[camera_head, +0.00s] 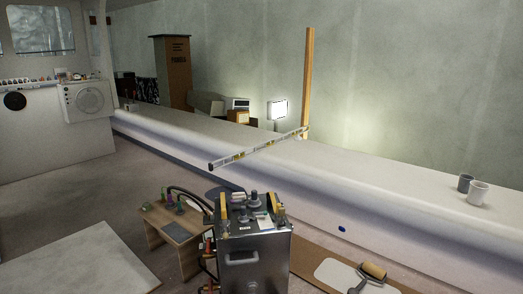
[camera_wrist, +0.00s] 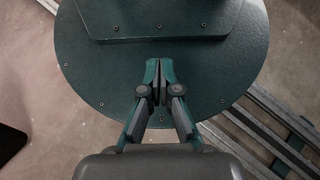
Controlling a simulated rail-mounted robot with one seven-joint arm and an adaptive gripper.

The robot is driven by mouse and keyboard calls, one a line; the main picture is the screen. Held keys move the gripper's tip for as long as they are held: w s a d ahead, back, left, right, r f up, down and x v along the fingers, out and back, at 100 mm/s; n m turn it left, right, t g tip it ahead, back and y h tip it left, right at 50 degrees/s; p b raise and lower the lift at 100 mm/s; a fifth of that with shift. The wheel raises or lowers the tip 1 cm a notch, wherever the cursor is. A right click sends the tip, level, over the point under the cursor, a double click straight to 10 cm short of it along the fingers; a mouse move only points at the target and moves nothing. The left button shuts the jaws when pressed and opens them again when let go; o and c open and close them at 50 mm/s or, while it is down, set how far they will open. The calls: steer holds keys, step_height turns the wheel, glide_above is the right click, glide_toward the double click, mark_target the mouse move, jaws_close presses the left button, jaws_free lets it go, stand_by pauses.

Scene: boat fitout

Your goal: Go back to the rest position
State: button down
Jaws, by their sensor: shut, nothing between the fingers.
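My gripper (camera_wrist: 159,74) shows in the middle of the wrist view. Its two teal and dark grey fingers are together, shut with nothing between them. It points over a round, dark green, bolted plate that looks like part of my own base. No object touches the fingers in this view. I cannot make out my gripper in the head view.
Metal rails (camera_wrist: 270,125) lie on the floor at right. In the head view, a steel cart (camera_head: 255,258) stands front centre beside a small wooden table (camera_head: 180,228). A long white ledge (camera_head: 370,175) carries a spirit level (camera_head: 255,150) and two cups (camera_head: 478,193).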

steer(key=w+r+t+p, duration=0.3)
steer(key=w+r+p, duration=0.2)
steer(key=r+p, duration=0.4)
steer(key=p, duration=0.2)
steer(key=shift+t+p, duration=0.4)
steer(key=shift+w, duration=0.1)
